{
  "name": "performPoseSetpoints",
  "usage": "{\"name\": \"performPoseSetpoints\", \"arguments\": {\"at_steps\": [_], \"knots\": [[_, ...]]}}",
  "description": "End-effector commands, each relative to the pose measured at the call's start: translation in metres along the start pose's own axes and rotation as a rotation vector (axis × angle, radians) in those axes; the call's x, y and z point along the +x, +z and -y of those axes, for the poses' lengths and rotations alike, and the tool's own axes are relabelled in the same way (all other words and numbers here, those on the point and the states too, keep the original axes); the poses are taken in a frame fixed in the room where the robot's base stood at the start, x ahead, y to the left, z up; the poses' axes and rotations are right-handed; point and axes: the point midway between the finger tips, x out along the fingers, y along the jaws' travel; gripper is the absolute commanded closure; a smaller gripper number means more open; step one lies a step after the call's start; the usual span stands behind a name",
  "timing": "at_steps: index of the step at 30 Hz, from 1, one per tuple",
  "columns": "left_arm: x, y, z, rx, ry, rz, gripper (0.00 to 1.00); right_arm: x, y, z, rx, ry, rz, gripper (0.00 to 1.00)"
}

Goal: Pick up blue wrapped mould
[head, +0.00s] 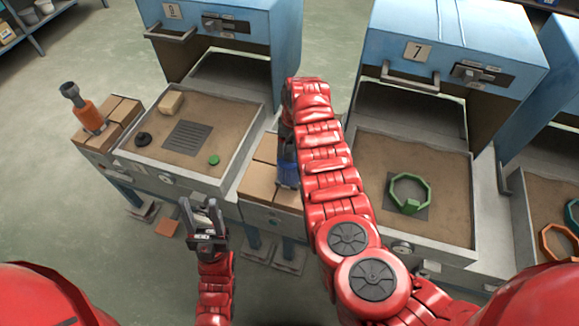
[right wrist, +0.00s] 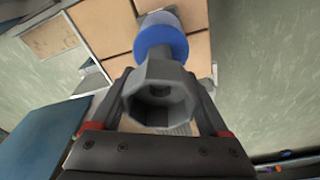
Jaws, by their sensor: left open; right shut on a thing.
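The blue wrapped mould (head: 287,168) shows as a blue and dark sliver beside my right arm, over the brick-topped stand between the two furnaces. In the right wrist view it has a grey octagonal hollow end and a blue band (right wrist: 160,43). My right gripper (right wrist: 160,78) is shut on its grey end, one finger on each side. I cannot tell whether the mould touches the bricks. My left gripper (head: 200,204) is open and empty, low in front of the left furnace tray.
An orange wrapped mould (head: 87,114) stands on the left brick stand (head: 122,110). The left sand tray (head: 225,120) holds a grate, a block and small pieces. The right sand tray (head: 440,160) holds a green octagonal ring (head: 422,184). Blue furnace 7 (head: 460,25) rises behind it.

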Motion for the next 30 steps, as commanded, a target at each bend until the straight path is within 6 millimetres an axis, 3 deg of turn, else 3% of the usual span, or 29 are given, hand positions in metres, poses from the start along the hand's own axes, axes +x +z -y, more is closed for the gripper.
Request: {"name": "performPoseSetpoints", "arguments": {"at_steps": [1, 3, 4, 20, 30], "knots": [[0.0, 0.0, 0.0, 0.0, 0.0, 0.0, 0.5, 0.0, 0.0, 0.0, 0.0, 0.0, 0.0, 0.86], [0.0, 0.0, 0.0, 0.0, 0.0, 0.0, 0.5, 0.0, 0.0, 0.0, 0.0, -0.001, 0.0, 0.99], [0.0, 0.0, 0.0, 0.0, 0.0, 0.0, 0.5, 0.0, 0.0, 0.0, 0.0, -0.001, 0.0, 1.0], [-0.004, 0.001, 0.0, 0.0, 0.0, 0.0, 0.5, -0.004, -0.002, 0.0, -0.001, 0.001, -0.002, 1.0], [-0.023, 0.004, -0.001, 0.0, 0.0, 0.0, 0.5, -0.03, -0.005, -0.002, 0.0, 0.004, -0.003, 1.0]]}}
